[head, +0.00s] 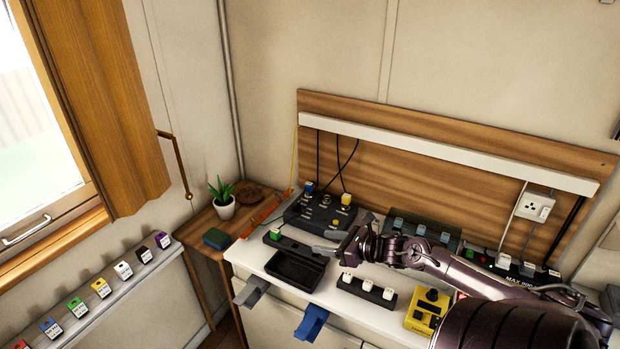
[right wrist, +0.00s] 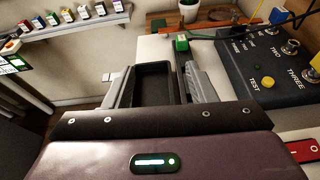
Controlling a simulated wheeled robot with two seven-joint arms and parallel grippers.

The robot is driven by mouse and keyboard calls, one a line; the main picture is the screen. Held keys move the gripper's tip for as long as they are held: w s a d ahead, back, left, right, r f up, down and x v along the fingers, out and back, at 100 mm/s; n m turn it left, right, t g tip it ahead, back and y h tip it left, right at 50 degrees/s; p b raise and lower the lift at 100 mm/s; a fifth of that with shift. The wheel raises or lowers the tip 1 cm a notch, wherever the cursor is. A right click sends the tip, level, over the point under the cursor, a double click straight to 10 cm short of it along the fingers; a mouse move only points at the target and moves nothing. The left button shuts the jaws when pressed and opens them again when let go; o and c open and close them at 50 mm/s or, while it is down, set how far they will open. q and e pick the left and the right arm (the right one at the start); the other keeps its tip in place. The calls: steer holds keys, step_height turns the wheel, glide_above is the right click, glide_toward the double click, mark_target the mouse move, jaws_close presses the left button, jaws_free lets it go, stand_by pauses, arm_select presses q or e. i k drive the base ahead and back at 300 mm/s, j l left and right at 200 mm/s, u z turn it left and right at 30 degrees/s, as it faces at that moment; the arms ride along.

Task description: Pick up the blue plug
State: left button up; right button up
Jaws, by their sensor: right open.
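The blue plug (head: 309,187) is small and sits at the back left corner of the dark control box (head: 322,214), with a black cable rising behind it. It also shows in the right wrist view (right wrist: 278,15) at the top, on the box's far edge. My right gripper (head: 340,246) is open with nothing seen between its fingers. It is over the white bench, in front of the box and apart from the plug. In the right wrist view its two fingers (right wrist: 157,86) frame the black tray. My left gripper is out of view.
A black tray (head: 279,282) and a green plug (head: 276,234) are left of my right gripper. A yellow plug (head: 345,199) stands on the box's back right. Cables hang behind the box.

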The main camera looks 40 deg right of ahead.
mark_target(309, 187)
steer(key=i+l, duration=0.2)
steer(key=l, duration=0.15)
steer(key=i+l, duration=0.25)
steer(key=l, duration=0.15)
steer(key=i+l, duration=0.2)
steer(key=l, duration=0.15)
